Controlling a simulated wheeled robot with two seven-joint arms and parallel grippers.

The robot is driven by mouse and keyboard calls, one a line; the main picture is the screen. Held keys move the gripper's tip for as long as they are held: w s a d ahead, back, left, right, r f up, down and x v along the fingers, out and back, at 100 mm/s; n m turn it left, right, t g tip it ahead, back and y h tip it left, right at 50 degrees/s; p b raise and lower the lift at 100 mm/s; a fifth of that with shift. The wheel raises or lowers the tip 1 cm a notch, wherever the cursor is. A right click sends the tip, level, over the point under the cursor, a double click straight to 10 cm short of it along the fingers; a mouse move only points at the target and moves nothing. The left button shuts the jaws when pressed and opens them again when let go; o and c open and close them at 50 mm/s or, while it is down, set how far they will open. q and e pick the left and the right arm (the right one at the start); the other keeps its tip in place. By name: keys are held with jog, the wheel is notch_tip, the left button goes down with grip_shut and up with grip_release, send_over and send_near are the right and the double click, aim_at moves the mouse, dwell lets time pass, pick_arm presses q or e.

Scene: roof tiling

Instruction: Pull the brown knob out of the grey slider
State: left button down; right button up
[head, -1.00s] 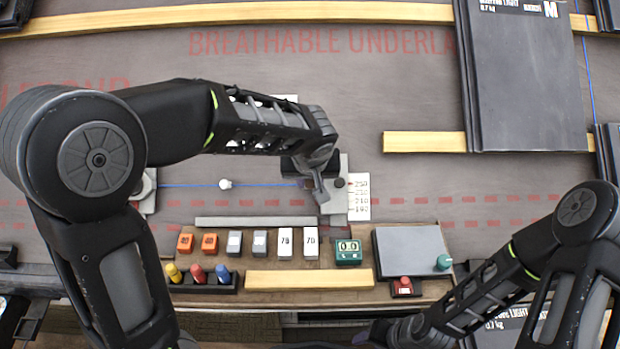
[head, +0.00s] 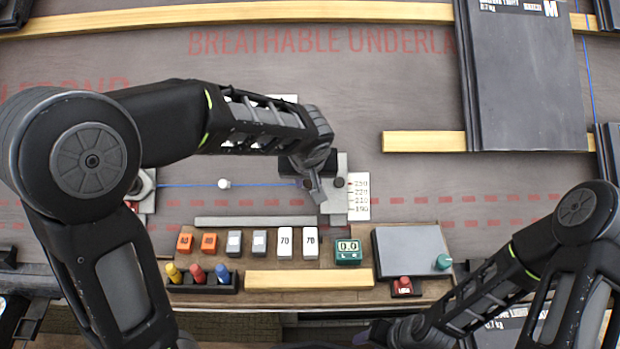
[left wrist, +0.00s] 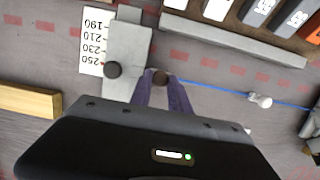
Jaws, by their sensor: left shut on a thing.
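The grey slider (head: 340,205) is a flat plate beside a white number scale (head: 358,196). It also shows in the left wrist view (left wrist: 131,48), with a dark round knob (left wrist: 113,69) on it. The small brown knob (left wrist: 161,76) is at the slider's edge, where a blue line meets it. My left gripper (left wrist: 162,84) is shut on the brown knob, with one finger on each side. I cannot tell how far the knob sits in the slider. In the head view the left gripper (head: 317,194) partly hides this spot. My right gripper (head: 376,334) is low at the bottom edge, its jaws unclear.
A white peg (head: 224,183) stands on the blue line. Below are a grey bar (head: 255,221), a tray of coloured pegs (head: 200,285), several small blocks, a green display (head: 348,252) and a grey pad (head: 410,250). A wooden batten (head: 425,142) lies to the right.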

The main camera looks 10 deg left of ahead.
pick_arm(q)
jog(key=a, duration=0.2)
jog(key=s+a, duration=0.1)
jog(key=a, duration=0.1)
jog(key=shift+a, duration=0.1)
jog(key=c, duration=1.2)
grip_release()
jog(key=shift+c, duration=0.2)
jog(key=shift+r, duration=0.1)
jog(key=p+v, duration=0.1)
jog(key=v, duration=0.6)
jog(key=shift+s+r, duration=0.2)
jog(key=shift+r, duration=0.05)
jog(key=shift+r+p, duration=0.1)
jog(key=shift+p, duration=0.2)
